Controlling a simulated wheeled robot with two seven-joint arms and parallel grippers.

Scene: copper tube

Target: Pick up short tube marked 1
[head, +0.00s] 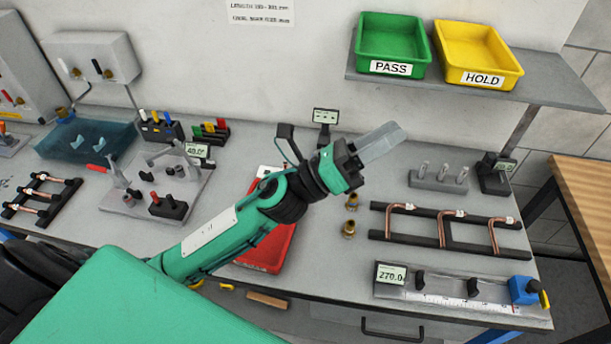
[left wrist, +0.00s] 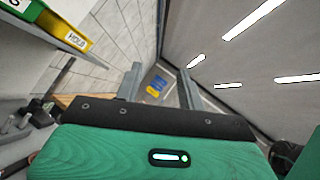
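Several short copper tubes (head: 47,194) with small pale tags lie across a black rack (head: 68,198) at the far left of the bench in the head view. The tag numbers are too small to read, so I cannot tell which is marked 1. My left gripper (head: 385,142) is raised over the middle right of the bench, far from these tubes, pointing up and right. In the left wrist view its two fingers (left wrist: 160,88) stand apart with nothing between them. My right gripper is not in view.
Bent copper tubes (head: 442,230) lie on another black rack (head: 463,250) at the right. A measuring fixture (head: 455,290) stands in front. A clamp fixture (head: 150,190) and blue bath (head: 85,145) stand left. A red tray (head: 268,250) lies partly behind my arm. Green (head: 392,45) and yellow (head: 477,50) bins sit on a shelf.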

